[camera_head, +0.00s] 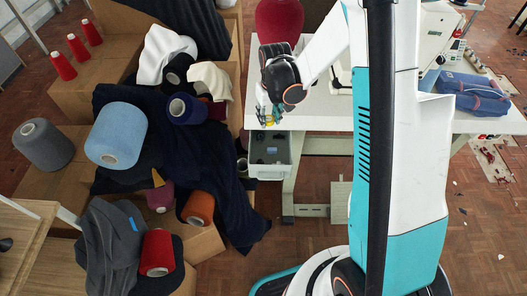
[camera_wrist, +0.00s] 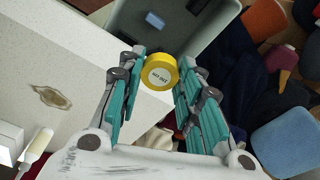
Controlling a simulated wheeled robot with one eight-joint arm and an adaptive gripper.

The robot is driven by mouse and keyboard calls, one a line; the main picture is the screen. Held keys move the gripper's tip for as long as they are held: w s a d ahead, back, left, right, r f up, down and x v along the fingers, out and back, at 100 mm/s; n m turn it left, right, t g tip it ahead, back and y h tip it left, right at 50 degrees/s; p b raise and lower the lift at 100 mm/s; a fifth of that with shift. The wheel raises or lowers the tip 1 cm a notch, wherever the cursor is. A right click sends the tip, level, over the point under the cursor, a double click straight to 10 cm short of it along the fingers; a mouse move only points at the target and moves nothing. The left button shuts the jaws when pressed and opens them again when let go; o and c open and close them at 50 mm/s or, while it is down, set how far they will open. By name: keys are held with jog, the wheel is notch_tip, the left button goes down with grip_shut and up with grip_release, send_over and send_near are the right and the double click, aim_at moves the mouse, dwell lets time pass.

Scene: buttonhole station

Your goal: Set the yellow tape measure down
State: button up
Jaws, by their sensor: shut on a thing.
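The yellow tape measure (camera_wrist: 160,72) is round, with a pale printed label on its face. It sits between the teal fingers of my gripper (camera_wrist: 158,80), which is shut on it near the fingertips. In the head view my gripper (camera_head: 268,116) hangs at the left end of the white table (camera_head: 325,113). There the tape measure is too small and covered to make out clearly. In the wrist view the tape measure appears in front of the table edge and the grey bin; its height above them is hard to tell.
A grey bin (camera_head: 268,170) with small items inside hangs below the table's left end. A blue object (camera_wrist: 154,20) lies in it. Yarn cones, cloth and cardboard boxes crowd the left. A dark red rounded object (camera_head: 279,22) is behind my wrist.

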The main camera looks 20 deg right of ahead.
aim_at(269, 150)
notch_tip(269, 150, down, 16)
jog(key=b, duration=0.5)
jog(key=shift+f+b, duration=0.2)
jog(key=shift+b, duration=0.2)
jog(key=shift+c, duration=0.2)
jog(key=shift+s, duration=0.1)
jog(key=shift+c, duration=1.4)
jog(key=o, duration=1)
jog(key=shift+c, duration=0.2)
jog(key=shift+o, duration=1.4)
jog(key=shift+f, duration=0.1)
